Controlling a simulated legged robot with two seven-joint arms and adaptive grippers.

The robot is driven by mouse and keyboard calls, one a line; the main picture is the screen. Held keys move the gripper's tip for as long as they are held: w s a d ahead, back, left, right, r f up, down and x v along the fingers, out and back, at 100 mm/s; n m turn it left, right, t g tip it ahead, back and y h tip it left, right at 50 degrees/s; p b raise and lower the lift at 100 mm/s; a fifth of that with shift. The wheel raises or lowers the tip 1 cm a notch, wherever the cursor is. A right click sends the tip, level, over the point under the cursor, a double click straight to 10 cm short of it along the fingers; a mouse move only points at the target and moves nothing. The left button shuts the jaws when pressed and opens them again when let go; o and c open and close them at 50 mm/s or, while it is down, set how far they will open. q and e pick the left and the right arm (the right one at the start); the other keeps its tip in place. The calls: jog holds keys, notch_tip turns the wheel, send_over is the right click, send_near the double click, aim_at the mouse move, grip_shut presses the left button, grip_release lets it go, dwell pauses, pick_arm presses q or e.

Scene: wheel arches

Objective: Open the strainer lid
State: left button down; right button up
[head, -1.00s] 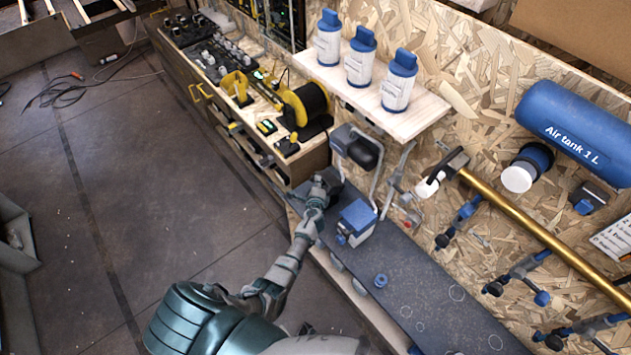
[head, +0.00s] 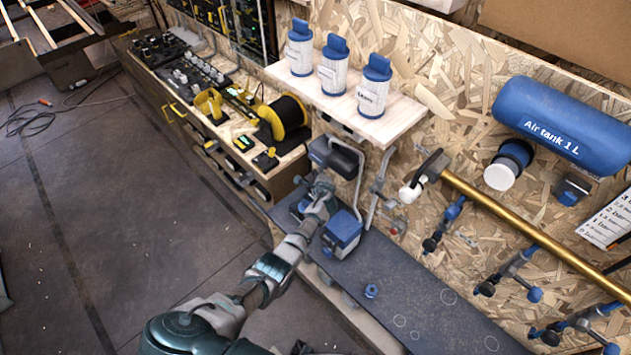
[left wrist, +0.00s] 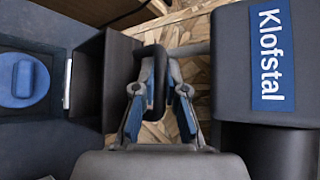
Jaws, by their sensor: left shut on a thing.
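My left gripper (head: 322,192) is at the back end of the dark bench top, between a dark unit and a blue-topped box. In the left wrist view, my left gripper (left wrist: 158,110) is shut on a dark upright handle (left wrist: 151,62). The handle stands beside a dark box-shaped part (left wrist: 108,75); how they join is partly hidden. A dark unit labelled "Klofstal" (left wrist: 270,60) stands to the right. Which part is the strainer lid, and whether it is raised, I cannot tell. My right gripper is out of view.
The blue-topped box (head: 343,230) stands close beside my left gripper. A dark unit (head: 336,155) and grey pipes (head: 378,188) are behind it. A shelf (head: 345,100) with blue-capped bottles overhangs.

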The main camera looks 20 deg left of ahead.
pick_arm(q)
jog(key=shift+w+d+f+b, duration=0.15)
jog(key=shift+w+b, duration=0.2)
jog(key=shift+w, duration=0.4)
jog(key=shift+w+d, duration=0.15)
jog(key=shift+w, duration=0.15)
jog(key=c, duration=1.2)
grip_release()
jog(key=shift+f, duration=0.1)
jog(key=shift+s, duration=0.1)
